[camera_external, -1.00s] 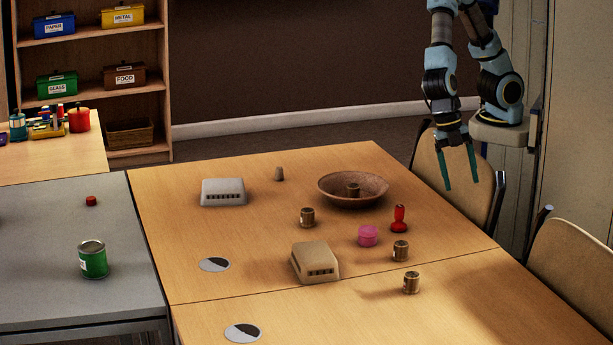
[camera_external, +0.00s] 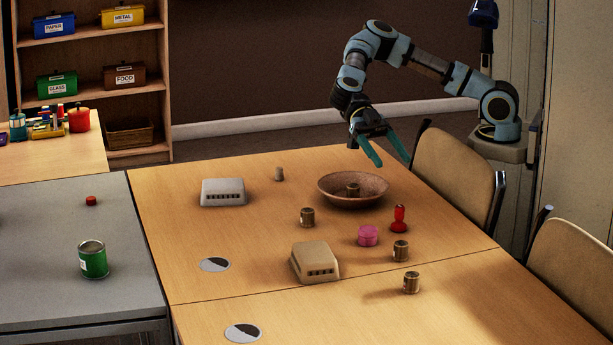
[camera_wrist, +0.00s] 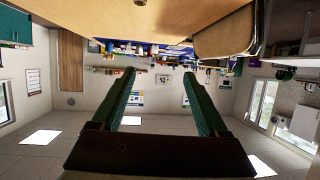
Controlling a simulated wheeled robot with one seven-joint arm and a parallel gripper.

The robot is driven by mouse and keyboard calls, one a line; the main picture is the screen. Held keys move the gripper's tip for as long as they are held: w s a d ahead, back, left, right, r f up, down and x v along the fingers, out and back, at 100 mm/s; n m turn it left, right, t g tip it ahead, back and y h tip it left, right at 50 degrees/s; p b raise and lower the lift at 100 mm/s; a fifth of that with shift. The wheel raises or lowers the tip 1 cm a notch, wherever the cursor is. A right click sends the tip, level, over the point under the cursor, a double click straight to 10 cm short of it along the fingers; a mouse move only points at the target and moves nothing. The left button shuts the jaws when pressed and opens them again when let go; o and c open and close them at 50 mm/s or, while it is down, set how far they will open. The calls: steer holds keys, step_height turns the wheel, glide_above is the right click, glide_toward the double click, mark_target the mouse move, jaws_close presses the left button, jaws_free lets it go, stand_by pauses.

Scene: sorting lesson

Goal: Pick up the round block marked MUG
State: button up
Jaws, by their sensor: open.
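Several round brown blocks with labels stand on the wooden table: one left of the bowl (camera_external: 307,218), one inside the bowl (camera_external: 353,190), one right of the pink item (camera_external: 400,251) and one nearer the front (camera_external: 411,283). Their lettering is too small to read, so I cannot tell which is marked MUG. My gripper (camera_external: 393,164) is open and empty, above the far side of the table behind the bowl. In the wrist view, its two green fingers (camera_wrist: 158,73) are spread apart with no block between them.
The brown bowl (camera_external: 331,192) rests on the table near a red stamp-like piece (camera_external: 399,220) and a pink round item (camera_external: 368,236). A white box (camera_external: 222,191) and a beige box (camera_external: 314,263) stand to the left and front. Chairs (camera_external: 455,184) line the right edge.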

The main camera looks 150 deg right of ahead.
glide_toward(399, 241)
steer(key=shift+w+a+f, duration=0.15)
steer(key=shift+w+a, duration=0.05)
steer(key=shift+a, duration=0.3)
steer(key=shift+w+a+f, duration=0.1)
steer(key=shift+w+a, duration=0.15)
steer(key=shift+a, duration=0.2)
steer(key=shift+x, duration=0.75)
steer(key=shift+d+p+x, duration=0.25)
steer(key=shift+p+x, duration=0.7)
steer(key=shift+x, duration=2.05)
steer(key=shift+w+f, duration=0.15)
steer(key=shift+w, duration=0.05)
jaws_close()
